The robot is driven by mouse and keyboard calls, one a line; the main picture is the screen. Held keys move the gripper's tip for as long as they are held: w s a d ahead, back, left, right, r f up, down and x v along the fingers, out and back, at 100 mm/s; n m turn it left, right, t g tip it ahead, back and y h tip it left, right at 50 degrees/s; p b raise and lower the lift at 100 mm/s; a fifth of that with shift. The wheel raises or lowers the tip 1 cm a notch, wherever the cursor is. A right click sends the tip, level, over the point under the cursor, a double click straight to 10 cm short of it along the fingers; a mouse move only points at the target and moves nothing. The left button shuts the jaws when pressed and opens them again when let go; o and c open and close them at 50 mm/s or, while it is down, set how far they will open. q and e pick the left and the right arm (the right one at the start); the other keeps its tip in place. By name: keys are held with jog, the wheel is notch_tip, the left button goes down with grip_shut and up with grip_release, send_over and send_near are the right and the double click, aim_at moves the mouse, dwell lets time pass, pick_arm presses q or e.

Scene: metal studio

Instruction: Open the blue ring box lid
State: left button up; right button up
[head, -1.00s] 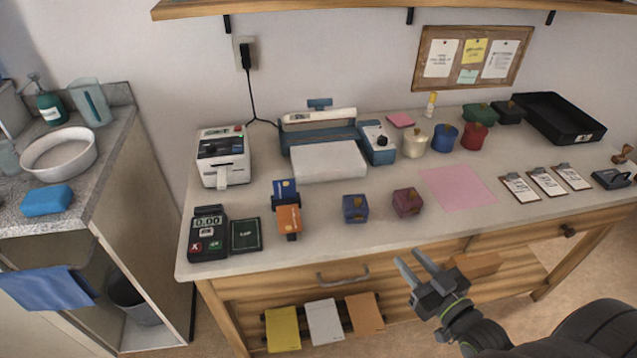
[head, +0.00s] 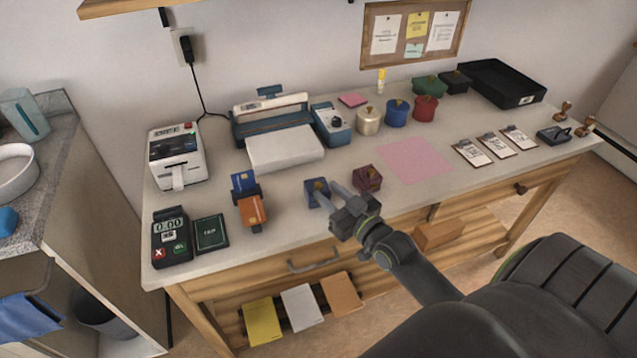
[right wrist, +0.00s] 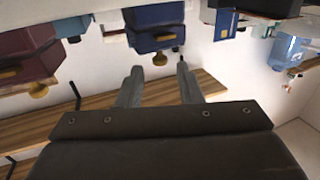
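The blue ring box (head: 310,194) stands near the front edge of the table, partly covered by my right gripper in the head view. The blue box also shows near the top of the right wrist view (right wrist: 155,17), in a picture that appears upside down, with a gold knob on it. My right gripper (head: 327,186) has its two fingers apart with nothing between them. Its fingertips are close to the box; I cannot tell whether they touch it. The right fingers also show in the right wrist view (right wrist: 159,70). My left gripper is not in view.
A dark red box (head: 368,178) stands just right of the blue one. A card holder (head: 249,207) with blue and orange cards, and a card terminal (head: 171,238), stand to the left. A printer (head: 283,140) is behind. A pink sheet (head: 416,162) lies at the right.

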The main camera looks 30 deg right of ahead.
aim_at(321, 186)
jog(key=shift+w+a, duration=0.2)
jog(key=shift+w, duration=2.1)
grip_shut()
